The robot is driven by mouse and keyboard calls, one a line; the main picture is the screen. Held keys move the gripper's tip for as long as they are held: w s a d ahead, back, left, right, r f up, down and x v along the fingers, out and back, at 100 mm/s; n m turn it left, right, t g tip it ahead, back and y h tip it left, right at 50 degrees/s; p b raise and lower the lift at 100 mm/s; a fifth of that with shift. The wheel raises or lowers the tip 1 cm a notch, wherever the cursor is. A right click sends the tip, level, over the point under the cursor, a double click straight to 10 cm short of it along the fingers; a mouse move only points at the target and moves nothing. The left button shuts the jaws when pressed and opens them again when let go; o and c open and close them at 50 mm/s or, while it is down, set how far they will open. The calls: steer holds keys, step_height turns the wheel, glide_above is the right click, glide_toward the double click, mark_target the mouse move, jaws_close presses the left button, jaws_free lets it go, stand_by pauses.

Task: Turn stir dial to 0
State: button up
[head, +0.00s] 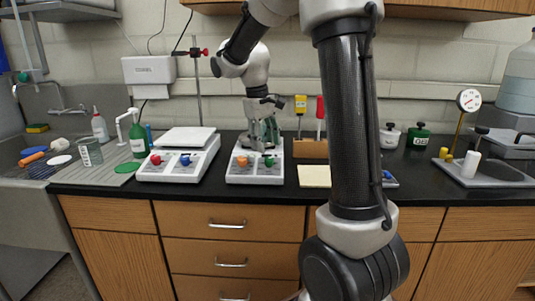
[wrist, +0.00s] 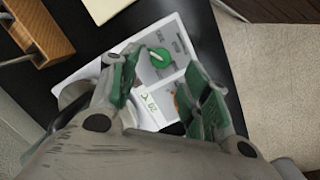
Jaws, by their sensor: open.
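A white two-dial device (head: 254,180) stands on the black counter under my gripper. Its front carries an orange dial (head: 242,161) on the left and a green dial (head: 269,161) on the right. In the wrist view the green dial (wrist: 160,57) shows with a pale pointer line, close to the gap between my fingertips. A sliver of the orange dial (wrist: 177,103) shows beside one finger. The printed labels are too small to read, so I cannot tell which dial is stir. My gripper (head: 264,140) points down, open and empty; it also shows in the wrist view (wrist: 161,75).
A similar device (head: 180,168) with red and blue dials stands to the left. A wooden block (head: 311,149) with upright tools is behind right, and a yellowish pad (head: 314,176) lies right. A sink with several items is far left.

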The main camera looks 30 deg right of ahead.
step_height(320, 180, up, 6)
steer(key=a, duration=0.1)
steer(key=shift+r, duration=0.2)
steer(key=shift+w, duration=0.1)
